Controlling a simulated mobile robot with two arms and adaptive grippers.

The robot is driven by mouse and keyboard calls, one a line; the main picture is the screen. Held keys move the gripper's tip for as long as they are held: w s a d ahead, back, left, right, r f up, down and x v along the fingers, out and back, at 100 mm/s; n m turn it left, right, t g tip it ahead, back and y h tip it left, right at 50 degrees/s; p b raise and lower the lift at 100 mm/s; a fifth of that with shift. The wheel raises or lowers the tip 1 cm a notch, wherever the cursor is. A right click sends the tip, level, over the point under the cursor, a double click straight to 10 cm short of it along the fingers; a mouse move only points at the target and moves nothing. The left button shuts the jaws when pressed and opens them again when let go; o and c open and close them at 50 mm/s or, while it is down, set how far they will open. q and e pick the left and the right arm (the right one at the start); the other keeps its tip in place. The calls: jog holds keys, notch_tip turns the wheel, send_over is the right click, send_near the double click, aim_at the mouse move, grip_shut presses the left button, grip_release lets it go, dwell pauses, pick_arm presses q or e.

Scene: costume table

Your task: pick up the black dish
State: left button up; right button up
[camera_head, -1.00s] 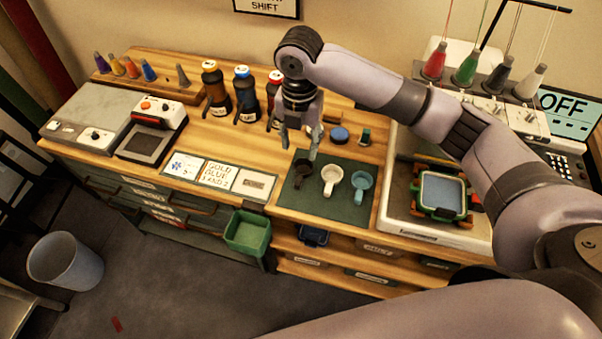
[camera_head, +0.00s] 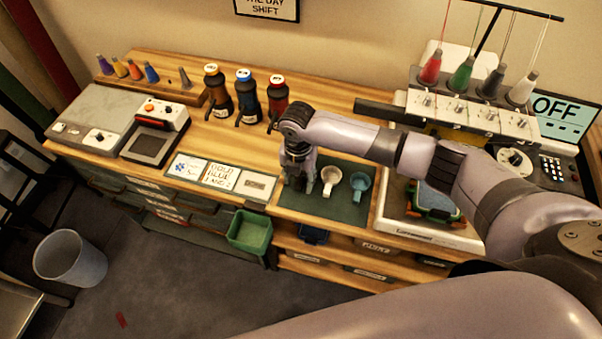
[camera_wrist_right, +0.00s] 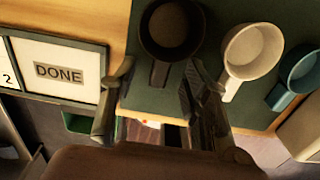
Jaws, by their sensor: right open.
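The black dish (camera_wrist_right: 172,28) is a small dark round cup with a short handle, on the dark green mat (camera_wrist_right: 218,22) in the right wrist view. My right gripper (camera_wrist_right: 156,98) is open, its two fingers spread to either side of the line of the handle. I cannot tell whether they touch it. In the head view my right gripper (camera_head: 299,180) points down over the left part of the mat and hides the black dish. A white dish (camera_head: 331,176) and a blue dish (camera_head: 360,184) stand to its right. My left gripper is not in view.
The white dish's handle is close to the right-hand finger in the wrist view. A "DONE" card (camera_wrist_right: 58,72) lies to the left. Several bottles (camera_head: 246,94) stand behind, and a green bin (camera_head: 249,232) hangs at the table's front edge.

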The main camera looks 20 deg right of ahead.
jog(key=shift+f, duration=0.15)
jog(key=shift+c, duration=0.2)
grip_shut()
